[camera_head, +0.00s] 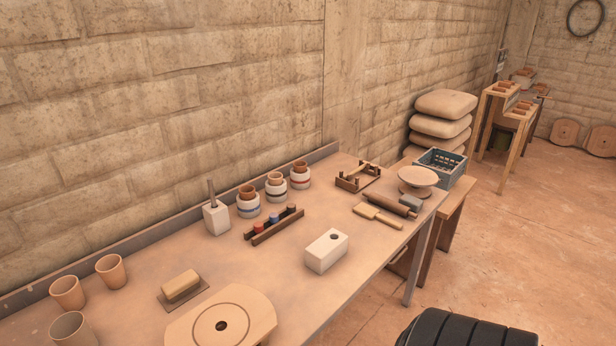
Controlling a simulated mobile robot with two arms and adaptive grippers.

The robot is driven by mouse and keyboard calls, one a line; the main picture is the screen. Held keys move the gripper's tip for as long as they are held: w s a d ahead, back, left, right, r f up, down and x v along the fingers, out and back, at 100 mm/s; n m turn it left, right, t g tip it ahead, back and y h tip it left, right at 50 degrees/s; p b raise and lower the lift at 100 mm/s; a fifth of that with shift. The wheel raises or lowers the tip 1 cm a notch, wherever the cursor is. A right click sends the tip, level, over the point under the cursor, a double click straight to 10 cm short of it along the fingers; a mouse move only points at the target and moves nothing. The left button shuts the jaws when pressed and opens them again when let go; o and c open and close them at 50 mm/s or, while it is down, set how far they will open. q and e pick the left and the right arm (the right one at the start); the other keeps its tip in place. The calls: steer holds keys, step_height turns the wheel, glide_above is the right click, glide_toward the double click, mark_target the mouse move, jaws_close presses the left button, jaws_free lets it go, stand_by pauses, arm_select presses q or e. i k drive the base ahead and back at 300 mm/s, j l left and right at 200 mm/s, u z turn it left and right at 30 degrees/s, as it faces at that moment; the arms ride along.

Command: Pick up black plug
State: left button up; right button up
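A dark wooden rack (275,229) on the workbench holds a row of small coloured plugs. A blue plug (273,218) stands near its middle, and a dark plug with some red (258,228) stands toward its left end. A small dark plug (291,209) at the right end looks black, but it is too small to be sure. A white block (326,250) with a dark round hole in its top stands in front of the rack, to the right. Neither of my grippers is in view.
Banded jars (248,207) stand close behind the rack, with a white holder (216,219) to its left. A round-holed board (221,322), a float (181,286) and clay cups (111,270) are front left. A rolling pin (391,204) lies right. Bare bench surrounds the white block.

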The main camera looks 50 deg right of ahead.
mark_target(291, 207)
steer(key=z, duration=1.45)
